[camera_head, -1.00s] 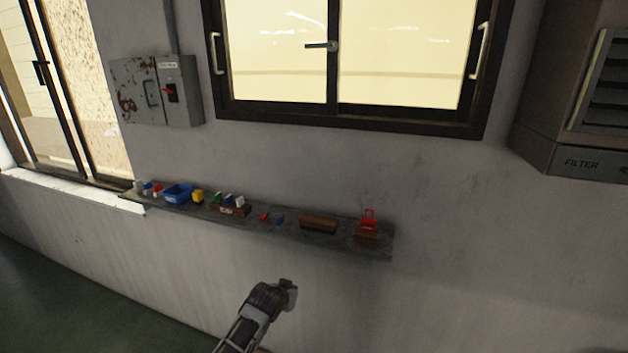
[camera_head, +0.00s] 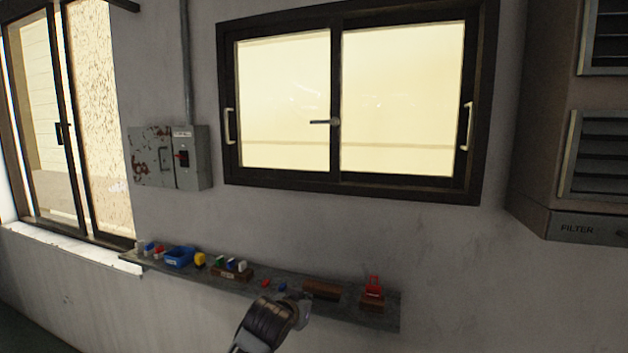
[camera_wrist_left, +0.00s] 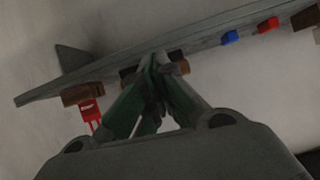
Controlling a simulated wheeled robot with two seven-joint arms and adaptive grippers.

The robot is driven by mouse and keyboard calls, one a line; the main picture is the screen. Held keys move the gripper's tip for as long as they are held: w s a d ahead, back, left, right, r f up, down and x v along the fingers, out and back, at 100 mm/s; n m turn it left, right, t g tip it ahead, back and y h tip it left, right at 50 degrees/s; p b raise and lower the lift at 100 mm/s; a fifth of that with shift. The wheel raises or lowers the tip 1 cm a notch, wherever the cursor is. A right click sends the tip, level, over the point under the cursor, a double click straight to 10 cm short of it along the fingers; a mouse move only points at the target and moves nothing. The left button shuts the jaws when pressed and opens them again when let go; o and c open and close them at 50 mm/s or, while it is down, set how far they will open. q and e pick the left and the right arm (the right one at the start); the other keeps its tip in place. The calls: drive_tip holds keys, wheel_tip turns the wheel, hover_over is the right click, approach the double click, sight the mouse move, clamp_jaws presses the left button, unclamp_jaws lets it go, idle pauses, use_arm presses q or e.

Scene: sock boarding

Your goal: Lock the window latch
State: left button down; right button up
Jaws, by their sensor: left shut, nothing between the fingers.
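The window latch (camera_head: 326,121) is a small dark lever with a pale round pivot on the middle stile of the closed sliding window (camera_head: 284,100). The lever lies level, pointing left. My left gripper (camera_head: 303,298) is in front of the shelf, well below the latch and apart from it. In the left wrist view its fingers (camera_wrist_left: 158,65) are together with nothing between them. The latch is out of the left wrist view. My right gripper is not in view.
A grey wall shelf (camera_head: 385,319) holds a blue bin (camera_head: 178,256), a red stand (camera_head: 373,286), brown blocks and small coloured items. A switch box (camera_head: 192,158) hangs left of the window, a filter unit (camera_head: 575,222) to its right. The wall between shelf and window is clear.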

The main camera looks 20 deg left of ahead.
use_arm(q)
drive_tip(key=w+r+t, duration=0.2)
drive_tip(key=r+t, duration=0.1)
drive_tip(key=r, duration=1.1)
drive_tip(key=w+r+t, duration=0.2)
drive_tip(key=r, duration=1.2)
drive_tip(key=s+r+t, duration=0.2)
drive_tip(key=s+r, duration=0.1)
drive_tip(key=r, duration=0.8)
drive_tip(key=s+r+n+t, duration=0.1)
drive_tip(key=s+r+t, duration=0.1)
drive_tip(key=r, duration=1)
drive_tip(key=shift+s+t+h, duration=0.3)
drive_tip(key=shift+s, duration=0.5)
drive_tip(key=shift+w+r, duration=0.1)
wheel_tip(320, 180, up, 3)
drive_tip(key=p, duration=0.5)
hover_over(324, 122)
drive_tip(key=s+a, duration=0.2)
drive_tip(key=shift+a+f, duration=0.2)
drive_tip(key=shift+f, duration=1.65)
